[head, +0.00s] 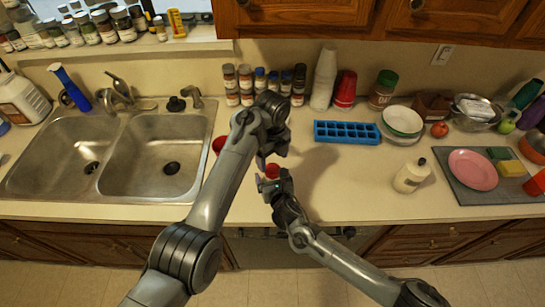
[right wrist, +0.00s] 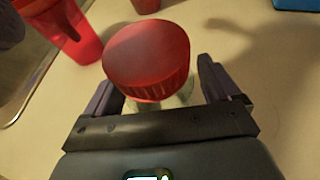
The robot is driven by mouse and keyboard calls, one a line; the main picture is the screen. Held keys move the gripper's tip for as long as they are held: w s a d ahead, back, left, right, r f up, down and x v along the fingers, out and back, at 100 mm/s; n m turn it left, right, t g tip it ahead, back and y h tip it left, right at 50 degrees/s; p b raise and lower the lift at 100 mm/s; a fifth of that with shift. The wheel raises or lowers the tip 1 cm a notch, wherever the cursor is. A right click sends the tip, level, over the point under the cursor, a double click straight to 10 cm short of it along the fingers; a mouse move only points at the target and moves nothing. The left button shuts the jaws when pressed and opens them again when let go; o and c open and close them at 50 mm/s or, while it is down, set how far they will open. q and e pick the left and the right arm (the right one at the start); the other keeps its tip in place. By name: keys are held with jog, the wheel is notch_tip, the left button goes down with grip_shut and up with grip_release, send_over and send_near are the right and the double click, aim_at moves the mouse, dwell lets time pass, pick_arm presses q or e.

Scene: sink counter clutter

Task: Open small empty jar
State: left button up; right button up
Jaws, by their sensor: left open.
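A small jar (right wrist: 186,97) with a ribbed red lid stands out in the right wrist view; its clear body is mostly hidden below the lid. In the head view only its red lid (head: 272,170) shows clearly, between my two grippers. My right gripper (right wrist: 160,92) has one finger on each side of the jar's body, close against it, below the lid. It also shows in the head view (head: 272,182). My left gripper (head: 268,160) is open just behind and above the lid, with its fingertips partly hidden by its own wrist.
A red cup (right wrist: 65,30) stands beside the jar, partly hidden by my left arm in the head view (head: 218,144). A blue ice tray (head: 347,132) and a white bottle (head: 411,176) are to the right. The double sink (head: 118,150) is left. Counter between jar and bottle is clear.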

jog(key=shift+o, duration=0.2)
jog(key=shift+s, duration=0.15)
jog(key=shift+s+d+r, duration=0.2)
jog(key=shift+s+r, duration=0.15)
jog(key=shift+s, duration=0.25)
jog(key=v, duration=0.9)
jog(key=shift+s, duration=0.15)
jog(key=shift+c, duration=0.3)
